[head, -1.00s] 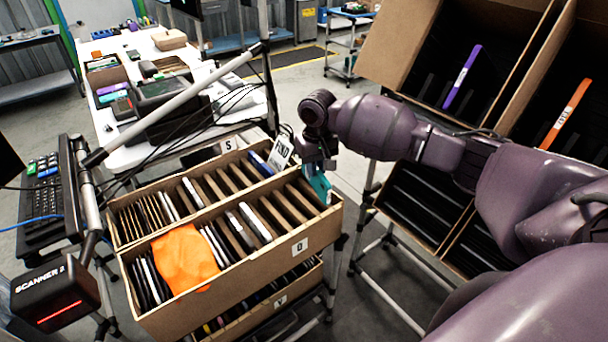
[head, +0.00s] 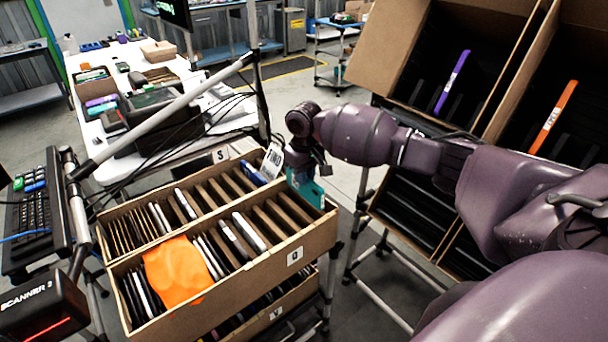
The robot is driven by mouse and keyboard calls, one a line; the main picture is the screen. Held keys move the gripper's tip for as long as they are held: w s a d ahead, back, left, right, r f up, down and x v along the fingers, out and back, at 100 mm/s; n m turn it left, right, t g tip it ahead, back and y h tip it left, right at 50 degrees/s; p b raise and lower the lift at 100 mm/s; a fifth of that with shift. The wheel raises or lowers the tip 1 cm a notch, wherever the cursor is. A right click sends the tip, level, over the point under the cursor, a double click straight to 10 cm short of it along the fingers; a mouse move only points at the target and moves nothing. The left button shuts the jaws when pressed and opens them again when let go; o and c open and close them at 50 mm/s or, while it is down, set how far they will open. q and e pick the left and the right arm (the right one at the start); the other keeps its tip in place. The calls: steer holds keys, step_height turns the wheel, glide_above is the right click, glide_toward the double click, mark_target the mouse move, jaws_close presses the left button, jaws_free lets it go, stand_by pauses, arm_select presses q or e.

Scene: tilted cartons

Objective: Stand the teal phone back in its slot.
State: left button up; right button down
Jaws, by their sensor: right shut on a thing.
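The teal phone (head: 306,189) is at the right end of the front row of the slotted carton (head: 235,271), the one with the Q label. My right gripper (head: 303,172) comes in from the right and is shut on the teal phone from above. The phone stands tilted, with its lower part at the carton's right end. I cannot tell whether its lower edge is inside a slot. Several slots beside it in the front row look empty. My left gripper is not in view.
An orange cloth (head: 178,270) lies over the front row at left. A white tag (head: 271,163) stands beside a blue phone in the back row. Tilted cartons on a rack at right hold a purple (head: 453,80) and an orange phone (head: 554,116). A scanner (head: 42,305) is at lower left.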

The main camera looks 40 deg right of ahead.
mark_target(304, 196)
steer(key=shift+f+b, duration=0.8)
steer(key=shift+f, duration=0.1)
steer(key=shift+f+b, duration=0.4)
steer(key=shift+f, duration=1.75)
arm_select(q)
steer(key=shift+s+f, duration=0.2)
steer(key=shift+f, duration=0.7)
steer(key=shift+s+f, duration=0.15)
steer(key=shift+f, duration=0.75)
arm_select(e)
steer(key=shift+f, duration=0.45)
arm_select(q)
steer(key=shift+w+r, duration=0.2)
arm_select(e)
steer(key=shift+f, duration=0.25)
